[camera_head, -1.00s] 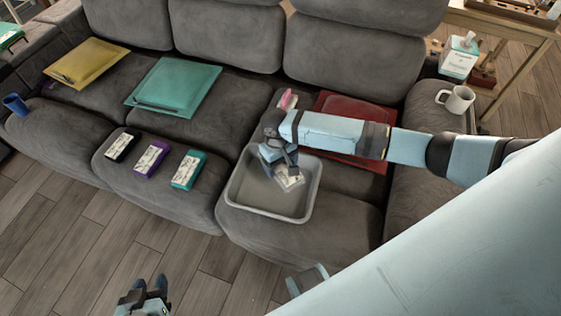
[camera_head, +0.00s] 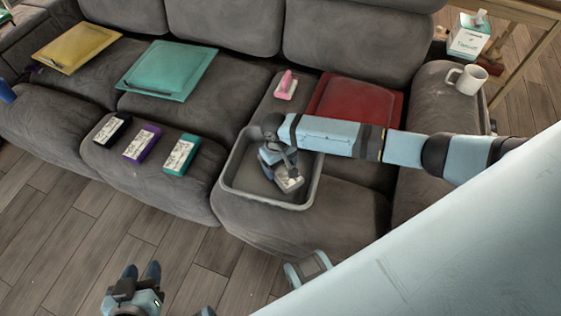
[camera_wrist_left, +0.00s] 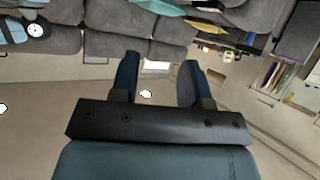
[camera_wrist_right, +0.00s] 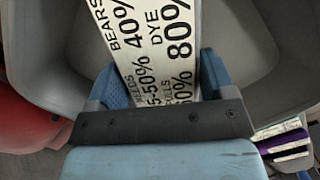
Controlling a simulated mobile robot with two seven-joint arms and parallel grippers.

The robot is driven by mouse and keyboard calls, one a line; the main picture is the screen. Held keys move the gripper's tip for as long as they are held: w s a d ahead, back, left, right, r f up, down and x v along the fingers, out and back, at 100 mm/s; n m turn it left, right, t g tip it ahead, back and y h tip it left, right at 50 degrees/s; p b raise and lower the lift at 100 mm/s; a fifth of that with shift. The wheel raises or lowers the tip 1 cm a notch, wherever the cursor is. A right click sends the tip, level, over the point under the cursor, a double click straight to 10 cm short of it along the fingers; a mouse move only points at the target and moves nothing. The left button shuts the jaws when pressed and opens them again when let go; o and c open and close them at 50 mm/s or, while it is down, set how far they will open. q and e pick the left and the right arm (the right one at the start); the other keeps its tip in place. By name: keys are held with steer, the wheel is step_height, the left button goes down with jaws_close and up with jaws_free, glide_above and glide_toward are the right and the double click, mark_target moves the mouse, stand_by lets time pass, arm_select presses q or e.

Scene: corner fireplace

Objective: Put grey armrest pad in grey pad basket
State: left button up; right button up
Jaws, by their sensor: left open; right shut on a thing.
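The grey pad basket (camera_head: 262,201) is an open grey tub on the right part of the sofa seat. My right gripper (camera_head: 283,170) reaches down inside its rim, shut on the grey armrest pad (camera_head: 290,184). The pad's white label with black print shows in the right wrist view (camera_wrist_right: 155,35), between the two fingers (camera_wrist_right: 160,82), with the basket walls around it. I cannot tell whether the pad touches the basket floor. My left gripper (camera_head: 140,271) is open and empty in front of the sofa; its spread fingers show in the left wrist view (camera_wrist_left: 157,82).
Black (camera_head: 110,130), purple (camera_head: 142,143) and teal (camera_head: 180,154) labelled pads lie left of the basket. A pink-handled item (camera_head: 286,86) and a red cushion (camera_head: 358,102) lie behind it. A white mug (camera_head: 466,79) stands on the right armrest. The floor in front is clear.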

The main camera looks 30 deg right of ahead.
arm_select(q)
steer(key=shift+a, duration=0.1)
arm_select(e)
steer(key=shift+f, duration=0.15)
steer(key=o, duration=0.9)
arm_select(q)
steer(key=p, duration=0.3)
steer(key=shift+s+a+y+p, duration=0.15)
steer(key=shift+a+y+p, duration=0.15)
steer(key=shift+p, duration=0.05)
arm_select(e)
step_height(320, 180, up, 14)
steer(key=w, duration=0.2)
steer(key=shift+a+f, duration=0.15)
steer(key=shift+f, duration=0.05)
